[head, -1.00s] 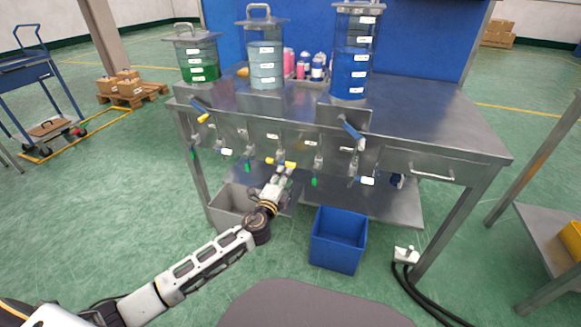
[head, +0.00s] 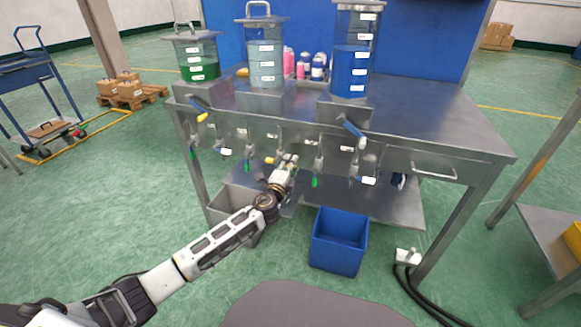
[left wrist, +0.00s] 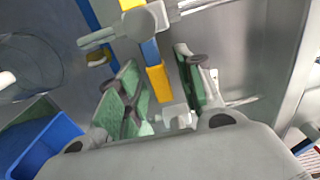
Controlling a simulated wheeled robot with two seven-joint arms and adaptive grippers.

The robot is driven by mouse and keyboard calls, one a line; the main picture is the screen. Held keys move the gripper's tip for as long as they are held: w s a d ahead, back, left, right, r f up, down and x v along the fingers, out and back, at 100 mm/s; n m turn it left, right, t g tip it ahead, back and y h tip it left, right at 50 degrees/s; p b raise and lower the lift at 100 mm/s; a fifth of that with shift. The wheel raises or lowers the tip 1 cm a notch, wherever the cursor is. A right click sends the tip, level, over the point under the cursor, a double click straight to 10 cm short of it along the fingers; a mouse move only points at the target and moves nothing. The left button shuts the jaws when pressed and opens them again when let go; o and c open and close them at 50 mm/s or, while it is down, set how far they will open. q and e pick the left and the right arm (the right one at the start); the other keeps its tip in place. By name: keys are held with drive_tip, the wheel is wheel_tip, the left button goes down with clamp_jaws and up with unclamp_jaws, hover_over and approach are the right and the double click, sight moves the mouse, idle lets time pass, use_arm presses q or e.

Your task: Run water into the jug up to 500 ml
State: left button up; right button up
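The clear tank (head: 266,62) of pale liquid stands on the bench between a green-filled and a blue-filled tank. My left gripper (head: 289,163) is below the bench's front edge, at the yellow-ended valve lever (head: 269,160) under the clear tank. In the left wrist view my left gripper (left wrist: 160,88) is open, its green-padded fingers apart on either side of the lever's yellow end (left wrist: 157,82). I cannot tell whether they touch it. A clear rounded vessel (left wrist: 32,62) shows in part at the left there; I cannot tell whether it is the jug. My right gripper is out of view.
Several other valves with coloured levers line the bench front, including a blue one (head: 352,130). A blue bin (head: 338,243) and a grey bin (head: 222,238) stand below. A floor box with black cables (head: 407,257) lies at right.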

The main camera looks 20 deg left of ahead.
use_arm(q)
drive_tip(key=shift+w, duration=0.25)
clamp_jaws()
idle(0.3)
